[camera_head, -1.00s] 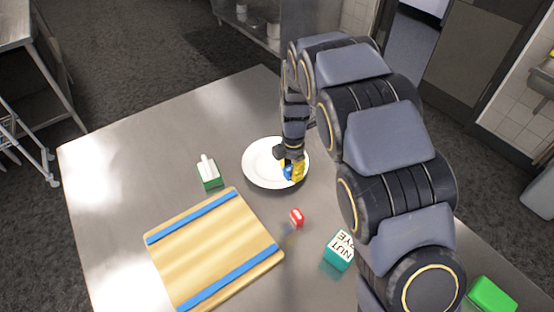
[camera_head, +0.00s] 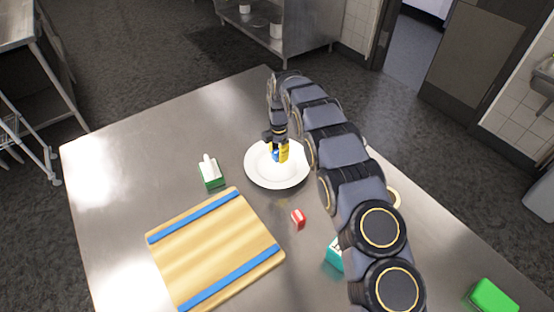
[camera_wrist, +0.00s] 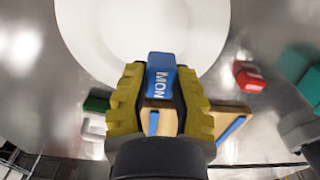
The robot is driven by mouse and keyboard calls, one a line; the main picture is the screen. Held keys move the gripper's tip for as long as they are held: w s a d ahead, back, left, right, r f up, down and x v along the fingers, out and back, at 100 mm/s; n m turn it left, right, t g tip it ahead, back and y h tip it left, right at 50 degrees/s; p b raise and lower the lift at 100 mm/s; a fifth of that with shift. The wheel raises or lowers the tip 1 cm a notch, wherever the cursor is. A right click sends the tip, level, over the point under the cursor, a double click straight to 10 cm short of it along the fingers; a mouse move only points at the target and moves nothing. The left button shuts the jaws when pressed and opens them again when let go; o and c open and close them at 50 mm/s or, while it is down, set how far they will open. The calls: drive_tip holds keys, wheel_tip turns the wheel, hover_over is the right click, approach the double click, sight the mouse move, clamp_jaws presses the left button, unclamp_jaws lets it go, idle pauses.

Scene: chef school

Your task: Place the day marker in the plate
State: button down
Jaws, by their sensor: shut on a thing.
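The day marker (camera_wrist: 161,75) is a small blue block with "MON" in white letters. My gripper (camera_wrist: 155,95) is shut on it, with the block between its yellow-padded fingers. In the head view my gripper (camera_head: 279,152) is over the white round plate (camera_head: 262,176), and a bit of the blue marker (camera_head: 275,156) shows there. The plate also fills the top of the wrist view (camera_wrist: 100,45). Whether the marker touches the plate, I cannot tell.
A wooden board (camera_head: 213,247) with blue strips lies front left. A green-and-white item (camera_head: 211,175) is left of the plate. A small red block (camera_head: 298,219) is in front of it. A teal block (camera_head: 334,256) is partly behind my arm. A green box (camera_head: 491,296) is at lower right.

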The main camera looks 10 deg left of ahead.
sight(277, 165)
drive_tip(key=shift+w+a+f, duration=0.2)
drive_tip(key=shift+w+f, duration=0.4)
drive_tip(key=shift+f, duration=0.2)
drive_tip(key=shift+w+a+f, duration=0.2)
drive_tip(key=shift+w+f, duration=0.4)
drive_tip(key=shift+f, duration=1.6)
drive_tip(key=c, duration=1)
unclamp_jaws()
drive_tip(key=shift+f, duration=0.15)
drive_tip(key=shift+o, duration=0.2)
